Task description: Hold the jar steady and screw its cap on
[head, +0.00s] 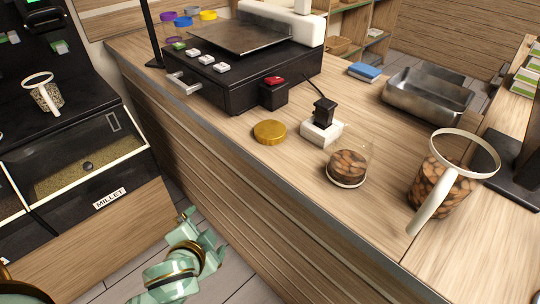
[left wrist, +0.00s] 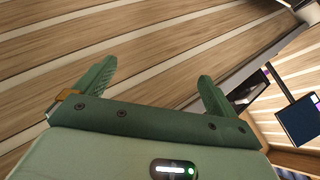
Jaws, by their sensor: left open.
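A small clear jar (head: 346,169), partly filled with brown nuts, stands upright on the wooden counter. Its top looks open. A round gold cap (head: 270,132) lies flat on the counter, to the left of the jar and apart from it. My left gripper (head: 203,225) is low in front of the counter, away from both jar and cap. In the left wrist view, the left gripper (left wrist: 155,75) has its fingers spread with nothing between them, facing the slatted counter front. My right gripper is not in view.
A white block with a black plug-like piece (head: 323,118) stands between cap and jar. A larger nut container with a white ring and handle (head: 447,185) is right of the jar. A black scale-like machine (head: 240,75) and metal tray (head: 427,95) stand behind. The counter's front edge is clear.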

